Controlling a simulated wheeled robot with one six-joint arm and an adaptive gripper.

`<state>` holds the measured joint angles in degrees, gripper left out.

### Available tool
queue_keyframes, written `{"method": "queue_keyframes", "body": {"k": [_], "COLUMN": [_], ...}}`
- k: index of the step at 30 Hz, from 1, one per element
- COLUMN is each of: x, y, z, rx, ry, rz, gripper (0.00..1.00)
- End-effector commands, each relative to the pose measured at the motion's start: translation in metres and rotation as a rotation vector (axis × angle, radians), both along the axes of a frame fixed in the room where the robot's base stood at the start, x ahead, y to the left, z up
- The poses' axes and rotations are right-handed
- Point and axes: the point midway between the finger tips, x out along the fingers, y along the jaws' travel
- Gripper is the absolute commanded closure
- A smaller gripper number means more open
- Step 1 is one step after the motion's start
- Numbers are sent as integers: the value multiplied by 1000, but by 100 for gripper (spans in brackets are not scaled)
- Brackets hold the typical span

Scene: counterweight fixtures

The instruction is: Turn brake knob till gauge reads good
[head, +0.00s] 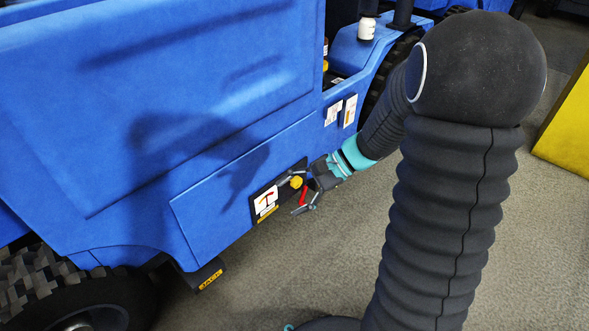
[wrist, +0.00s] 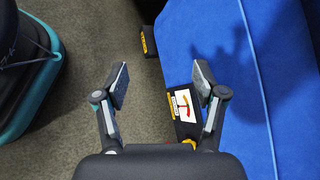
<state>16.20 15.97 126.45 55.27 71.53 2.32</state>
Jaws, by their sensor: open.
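A dark panel (head: 253,213) on the blue machine's side carries a white gauge (head: 266,200) with red and yellow marks. Its reading is too small to tell. A yellow knob (head: 296,182) sits right of the gauge in the head view. My gripper (head: 288,195) is open by the panel, its fingers spread near the knob. A red piece shows by the fingers; I cannot tell what it belongs to. In the wrist view my gripper (wrist: 160,79) has nothing between its fingers. The gauge (wrist: 183,105) lies beside the right finger there, and the knob is mostly hidden.
The blue machine (head: 140,110) fills the left, with a black tire (head: 75,300) at lower left. A labelled dark tab (head: 207,276) sticks out below its side. White labels (head: 333,113) are above my gripper. Grey floor (head: 500,240) is open at right, before a yellow block (head: 570,130).

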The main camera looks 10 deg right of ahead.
Motion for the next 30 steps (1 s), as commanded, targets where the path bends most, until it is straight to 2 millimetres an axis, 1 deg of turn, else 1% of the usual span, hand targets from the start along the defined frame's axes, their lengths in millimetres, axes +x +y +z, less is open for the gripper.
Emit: {"method": "queue_keyframes", "body": {"k": [1, 3, 8, 12, 16, 19, 23, 24, 27, 30], "x": [11, 27, 61, 88, 109, 122, 132, 133, 135, 134], "y": [-4, -8, -22, -41, -63, -82, -108, -115, -130, -141], "z": [-5, -14, -38, -64, -94, -120, -156, -167, -191, -209], "rx": [50, 122, 282, 418, 538, 628, 732, 760, 816, 854], "ry": [40, 86, 181, 255, 313, 352, 391, 399, 416, 425], "rz": [-46, -111, -267, -411, -554, -667, -813, -853, -940, -1005], "gripper": [30, 30, 30, 30, 30, 30, 30, 30, 30, 30]}}
